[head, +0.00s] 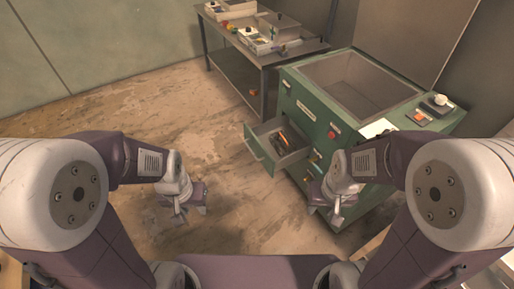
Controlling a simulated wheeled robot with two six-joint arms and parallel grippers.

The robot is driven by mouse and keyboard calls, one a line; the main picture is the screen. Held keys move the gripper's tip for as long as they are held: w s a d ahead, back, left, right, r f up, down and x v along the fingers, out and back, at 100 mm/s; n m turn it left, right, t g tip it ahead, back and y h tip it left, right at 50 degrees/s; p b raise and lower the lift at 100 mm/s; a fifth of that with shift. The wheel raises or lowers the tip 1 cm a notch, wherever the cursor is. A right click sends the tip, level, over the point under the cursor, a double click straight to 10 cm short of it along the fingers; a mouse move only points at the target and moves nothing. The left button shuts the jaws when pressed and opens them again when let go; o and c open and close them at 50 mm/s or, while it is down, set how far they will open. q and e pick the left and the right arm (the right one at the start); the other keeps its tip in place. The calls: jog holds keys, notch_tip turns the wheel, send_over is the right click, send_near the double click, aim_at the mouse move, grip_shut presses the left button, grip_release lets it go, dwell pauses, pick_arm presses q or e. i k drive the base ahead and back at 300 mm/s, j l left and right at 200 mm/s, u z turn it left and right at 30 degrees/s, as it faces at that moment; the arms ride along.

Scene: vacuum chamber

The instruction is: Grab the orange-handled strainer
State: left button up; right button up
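An orange, stick-like part (284,139), possibly the strainer's handle, lies in the open drawer of the green cabinet. Dark items lie around it, and it is too small to make out a strainer's bowl. The drawer (259,150) is pulled out to the left. My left gripper (192,211) hangs over the floor to the left of the drawer, apart from it, with its fingers spread and empty. My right gripper (326,214) hangs by the cabinet's front, right of and nearer than the drawer, also spread and empty.
The green cabinet (310,118) has an open-topped chamber, knobs and a red button. A grey metal table (296,52) behind it holds trays and small coloured items. A small orange object (253,92) shows below the tabletop. The floor (120,110) at left is clear.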

aim_at(283, 141)
jog(key=i+j, duration=0.1)
jog(key=i, duration=0.35)
jog(key=i+z, duration=0.15)
jog(key=i, duration=0.3)
jog(key=i+j, duration=0.2)
jog(key=i, duration=0.25)
jog(key=i+j+z, duration=0.15)
jog(key=i, duration=0.3)
